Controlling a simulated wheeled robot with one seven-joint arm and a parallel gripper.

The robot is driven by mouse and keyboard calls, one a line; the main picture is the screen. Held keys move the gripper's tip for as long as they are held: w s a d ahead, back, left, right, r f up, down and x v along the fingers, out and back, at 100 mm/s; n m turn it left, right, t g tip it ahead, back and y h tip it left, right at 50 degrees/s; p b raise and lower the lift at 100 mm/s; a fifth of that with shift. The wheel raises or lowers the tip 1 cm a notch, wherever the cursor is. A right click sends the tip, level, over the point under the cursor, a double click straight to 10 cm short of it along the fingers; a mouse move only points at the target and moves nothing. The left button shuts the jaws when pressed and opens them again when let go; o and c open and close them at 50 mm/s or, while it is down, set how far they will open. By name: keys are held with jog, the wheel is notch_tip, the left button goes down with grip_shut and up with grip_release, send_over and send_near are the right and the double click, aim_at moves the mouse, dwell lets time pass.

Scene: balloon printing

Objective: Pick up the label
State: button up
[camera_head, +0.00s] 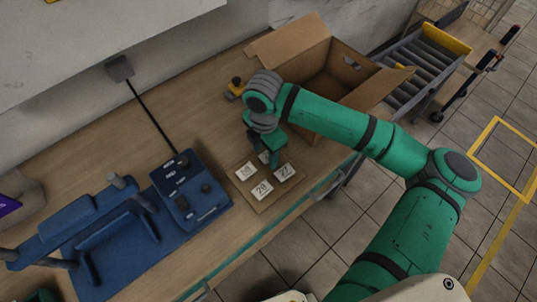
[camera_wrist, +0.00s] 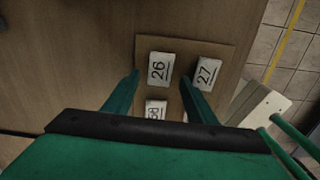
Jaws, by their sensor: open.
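Several small white number labels lie on a flat square board (camera_head: 243,189) on the table. In the head view, label 20 (camera_head: 262,190) is nearest the front edge, label 27 (camera_head: 284,172) is to its right, and another label (camera_head: 245,171) is at the left. A further one is mostly hidden by my gripper (camera_head: 267,158). In the wrist view, label 26 (camera_wrist: 160,69) lies ahead between the lines of my open, empty fingers (camera_wrist: 160,92). Label 27 (camera_wrist: 208,73) is right of it, and a partly hidden label (camera_wrist: 156,109) is nearer, between the fingers.
An open cardboard box (camera_head: 330,75) stands behind my gripper. A blue control box (camera_head: 190,190) and blue machine (camera_head: 100,235) are at the left. A small yellow-and-black object (camera_head: 236,88) sits near the box. A roller conveyor (camera_head: 425,60) is at the back right.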

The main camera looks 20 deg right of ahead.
jog(key=shift+w+f, duration=0.1)
jog(key=shift+f, duration=0.15)
dwell(0.3)
jog(key=c, duration=1.1)
